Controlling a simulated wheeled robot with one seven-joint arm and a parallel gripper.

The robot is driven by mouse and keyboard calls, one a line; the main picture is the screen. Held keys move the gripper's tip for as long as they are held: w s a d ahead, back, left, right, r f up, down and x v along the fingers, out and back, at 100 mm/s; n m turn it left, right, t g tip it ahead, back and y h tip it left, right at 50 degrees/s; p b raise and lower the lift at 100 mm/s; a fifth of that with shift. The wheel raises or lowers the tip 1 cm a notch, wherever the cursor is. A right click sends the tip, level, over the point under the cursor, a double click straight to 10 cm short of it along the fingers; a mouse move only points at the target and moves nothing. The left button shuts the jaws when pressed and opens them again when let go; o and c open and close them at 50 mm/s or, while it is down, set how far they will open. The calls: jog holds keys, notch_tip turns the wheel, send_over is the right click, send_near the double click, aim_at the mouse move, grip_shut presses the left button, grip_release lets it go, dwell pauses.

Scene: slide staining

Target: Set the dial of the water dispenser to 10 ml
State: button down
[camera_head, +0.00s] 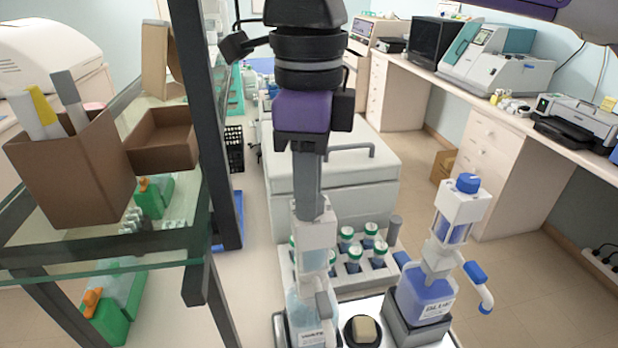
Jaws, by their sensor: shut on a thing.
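The water dispenser (316,260) stands upright at the bottom centre. It has a white pump body on a clear bottle (303,318) whose small label seems to read "WATER". My gripper (311,203) comes down from above, and its grey fingers are shut at the top of this dispenser. The dial there is hidden by the fingers, and its setting cannot be read.
A second dispenser (430,290) with a blue dial (467,183) and blue liquid stands close on the right. A rack (354,284) of green-capped tubes is behind. A small dark round holder (362,331) sits between the bottles. A glass shelf (100,252) with a dark post is left.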

jog(key=shift+n+p, duration=0.45)
jog(key=shift+n, duration=1.55)
jog(key=c, duration=1.1)
grip_release()
jog(key=shift+r, duration=0.1)
notch_tip(320, 180, up, 8)
jog(key=shift+f+b, duration=0.15)
jog(key=shift+b, duration=0.4)
jog(key=shift+d, duration=0.15)
